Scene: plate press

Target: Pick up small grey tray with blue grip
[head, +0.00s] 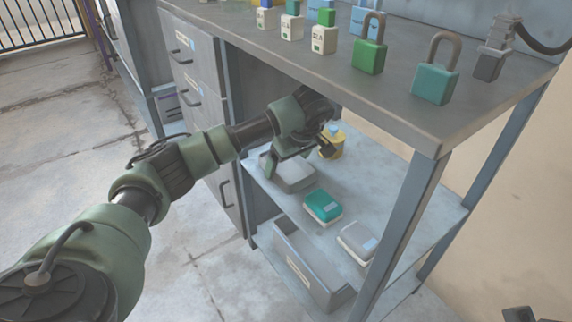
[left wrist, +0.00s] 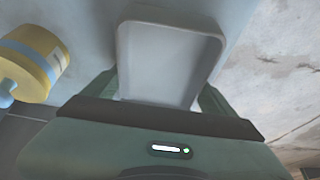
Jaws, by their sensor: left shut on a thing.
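A small grey tray (head: 293,178) is at the middle shelf under the workbench, partly covered by my left gripper. My left gripper (head: 294,158) reaches in from the left and is shut on this tray. In the left wrist view the pale grey tray (left wrist: 168,60) fills the space between the two fingers of the left gripper (left wrist: 160,95). Its blue grip is not visible, and I cannot tell whether the tray is clear of the shelf.
A yellow container (head: 333,146) stands just behind the gripper, close by in the left wrist view (left wrist: 33,62). A teal-lidded box (head: 323,206) and a grey box (head: 357,242) are nearer. The benchtop (head: 400,120) with padlocks overhangs; a post (head: 405,230) stands right.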

